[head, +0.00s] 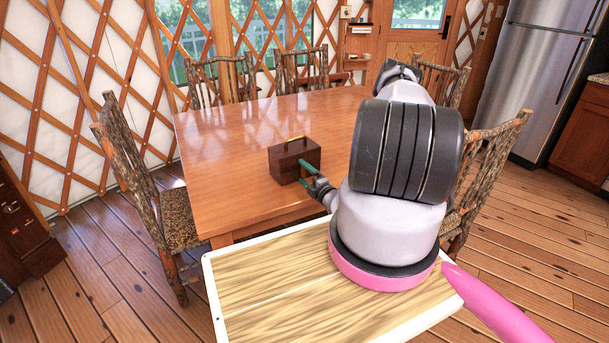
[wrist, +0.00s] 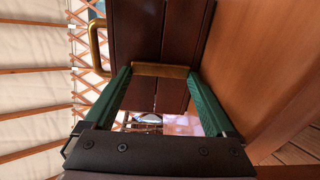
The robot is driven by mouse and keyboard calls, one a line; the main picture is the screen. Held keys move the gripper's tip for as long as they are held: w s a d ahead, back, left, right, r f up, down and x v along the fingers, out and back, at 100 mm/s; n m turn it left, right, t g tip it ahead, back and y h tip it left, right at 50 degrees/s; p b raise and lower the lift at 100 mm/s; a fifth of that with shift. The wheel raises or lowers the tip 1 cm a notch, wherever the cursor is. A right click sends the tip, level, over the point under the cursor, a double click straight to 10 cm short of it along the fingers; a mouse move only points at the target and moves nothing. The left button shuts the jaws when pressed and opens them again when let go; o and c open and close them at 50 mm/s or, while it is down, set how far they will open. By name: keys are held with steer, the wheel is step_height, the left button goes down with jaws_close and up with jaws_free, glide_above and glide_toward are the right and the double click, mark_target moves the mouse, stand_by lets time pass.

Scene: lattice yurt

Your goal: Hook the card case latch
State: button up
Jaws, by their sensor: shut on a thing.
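The card case (head: 290,163) is a dark brown wooden box near the table's front edge, with a brass handle (head: 295,139) on its lid. In the wrist view the dark case (wrist: 140,35) fills the middle, with the handle (wrist: 97,45) at left. A brass latch bar (wrist: 160,71) lies across its front face. My gripper (head: 301,171) is at the case's right front side. Its green fingers (wrist: 160,74) are shut on the latch bar, one at each end. Whether the latch is hooked cannot be told.
The wooden table (head: 225,140) is otherwise bare, with free room around the case. Log chairs stand around it, one at left (head: 135,160) and one at right (head: 495,150). A steel fridge (head: 545,70) stands at the back right.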

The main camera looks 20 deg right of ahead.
steer(key=shift+s, duration=0.1)
steer(key=o, duration=1.1)
steer(key=shift+c, duration=0.2)
steer(key=shift+s, duration=0.1)
steer(key=s+d, duration=0.1)
steer(key=s, duration=0.9)
steer(key=shift+s+d, duration=0.2)
steer(key=shift+s, duration=0.05)
